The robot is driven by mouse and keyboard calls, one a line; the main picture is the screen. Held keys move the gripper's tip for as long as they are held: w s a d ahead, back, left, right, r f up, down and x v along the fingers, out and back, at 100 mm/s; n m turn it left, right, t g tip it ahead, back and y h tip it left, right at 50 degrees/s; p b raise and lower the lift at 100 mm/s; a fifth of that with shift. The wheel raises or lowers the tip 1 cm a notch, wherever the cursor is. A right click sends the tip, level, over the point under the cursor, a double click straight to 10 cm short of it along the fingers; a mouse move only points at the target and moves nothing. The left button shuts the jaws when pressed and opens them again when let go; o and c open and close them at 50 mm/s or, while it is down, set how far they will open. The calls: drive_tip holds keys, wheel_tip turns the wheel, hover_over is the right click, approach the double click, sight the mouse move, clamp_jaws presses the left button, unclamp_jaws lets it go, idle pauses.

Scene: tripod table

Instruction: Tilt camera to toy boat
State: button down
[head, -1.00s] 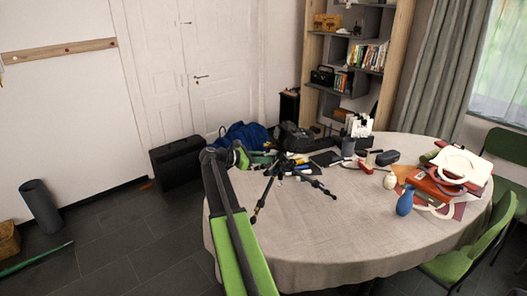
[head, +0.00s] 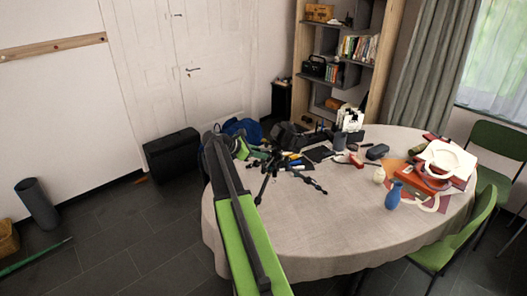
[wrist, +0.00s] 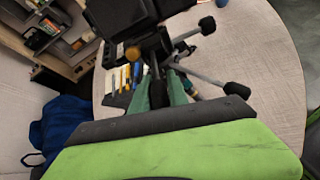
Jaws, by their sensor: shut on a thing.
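A black camera (wrist: 125,14) on a small tripod fills the top of the wrist view, partly cut off by the frame edge. Below it is a tripod head with an orange-yellow knob (wrist: 132,53). The tripod's dark legs (head: 312,183) spread over the left part of the table in the head view. My gripper (wrist: 158,85) has green fingers shut on a dark part of the tripod just under the camera. The exact contact is partly hidden. In the head view my arm covers much of the camera. I cannot make out a toy boat for certain.
The round table (head: 300,225) has a clear front. A blue vase (head: 393,195), a red box (head: 425,178) and a white ring are at right. A shelf (head: 340,55) stands behind; green chairs (head: 455,235) stand at right.

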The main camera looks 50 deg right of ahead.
drive_tip(key=shift+s, duration=0.1)
drive_tip(key=c, duration=1.6)
unclamp_jaws()
drive_tip(key=shift+w, duration=0.2)
drive_tip(key=shift+a, duration=0.1)
drive_tip(key=p+v, duration=0.9)
drive_tip(key=v, duration=0.8)
drive_tip(key=shift+s+a, duration=0.1)
drive_tip(key=shift+a, duration=0.05)
drive_tip(key=shift+c, duration=0.4)
